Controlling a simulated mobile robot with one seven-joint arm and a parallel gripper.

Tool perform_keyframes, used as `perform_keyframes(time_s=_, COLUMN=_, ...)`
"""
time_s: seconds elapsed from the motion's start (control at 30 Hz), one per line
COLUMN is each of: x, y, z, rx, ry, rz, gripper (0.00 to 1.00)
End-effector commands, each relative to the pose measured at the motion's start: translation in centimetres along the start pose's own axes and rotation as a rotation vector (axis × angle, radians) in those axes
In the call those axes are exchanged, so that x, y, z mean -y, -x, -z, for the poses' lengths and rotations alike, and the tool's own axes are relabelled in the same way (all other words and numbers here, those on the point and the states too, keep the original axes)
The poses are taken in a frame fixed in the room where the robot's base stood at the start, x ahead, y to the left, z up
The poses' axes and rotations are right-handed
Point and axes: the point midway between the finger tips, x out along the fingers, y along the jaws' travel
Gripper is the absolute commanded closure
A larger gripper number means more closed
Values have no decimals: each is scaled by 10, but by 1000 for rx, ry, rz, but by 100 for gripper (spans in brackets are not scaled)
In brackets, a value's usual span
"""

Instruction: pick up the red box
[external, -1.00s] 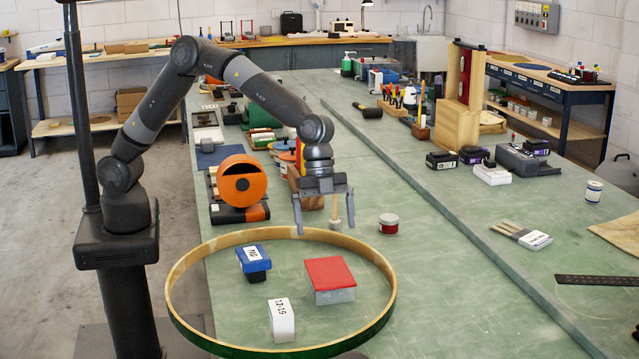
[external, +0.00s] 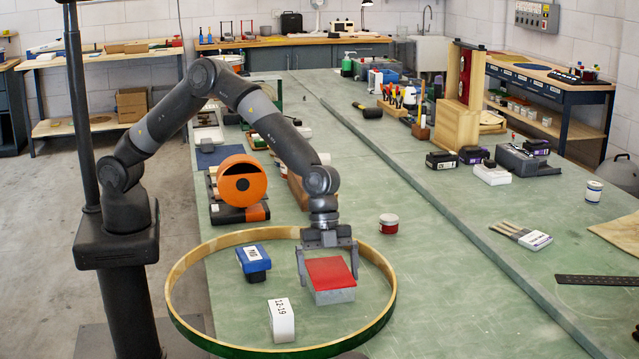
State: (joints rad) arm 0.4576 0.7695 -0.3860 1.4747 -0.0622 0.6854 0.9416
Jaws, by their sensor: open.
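The red box (external: 331,272), with a flat red lid and a pale grey lower part, sits on the green bench inside a large wooden hoop (external: 391,309). My gripper (external: 328,276) points down at the box, with one finger at its left side and the other near its far right corner. The jaws are open. Whether either finger touches the box I cannot tell.
Inside the hoop are a blue box with a white label (external: 254,262) and a white block marked 12-19 (external: 281,320). A red-labelled jar (external: 388,223) and an orange drum-shaped thing (external: 240,181) stand beyond the hoop.

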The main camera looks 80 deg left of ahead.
Motion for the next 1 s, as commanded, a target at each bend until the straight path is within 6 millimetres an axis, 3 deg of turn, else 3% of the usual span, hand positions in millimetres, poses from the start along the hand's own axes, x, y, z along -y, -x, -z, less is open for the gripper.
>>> perform_keyframes(time_s=0.1, x=0, y=-12, z=0, rx=1, ry=0, rz=-1, gripper=0)
perform_keyframes(time_s=0.3, x=0, y=-12, z=0, rx=0, ry=0, rz=0, gripper=0)
perform_keyframes(time_s=0.87, x=0, y=-12, z=0, rx=0, ry=0, rz=1, gripper=46)
perform_keyframes(time_s=1.0, x=0, y=-11, z=1, rx=-1, ry=0, rz=1, gripper=46)
